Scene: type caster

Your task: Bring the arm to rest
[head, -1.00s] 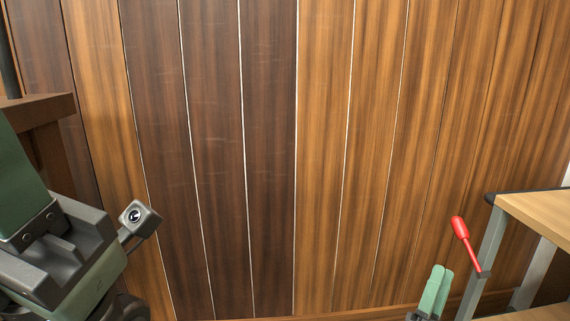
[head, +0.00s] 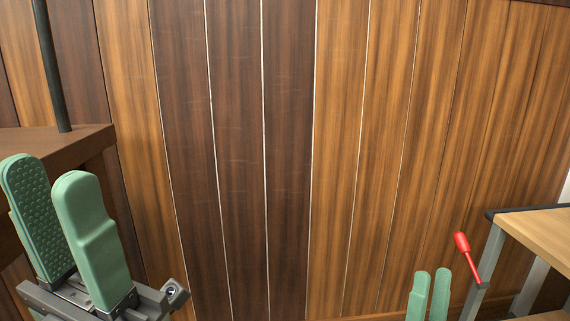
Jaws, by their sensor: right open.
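My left gripper (head: 47,168) is large at the lower left, close to the camera. Its two green fingers point up and stand apart, with nothing between them; the bumpy pad of one finger shows. My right gripper (head: 432,272) is at the bottom, right of the middle. Only its two green fingers show, pointing up with a narrow empty gap between them. The rest of both arms is mostly out of the picture.
A dark wooden surface (head: 85,137) with a black post (head: 52,65) is behind my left gripper. A light-topped table (head: 540,232) stands at the right; a red-handled lever (head: 462,243) is by its leg. A wood-panelled wall (head: 290,150) fills the background.

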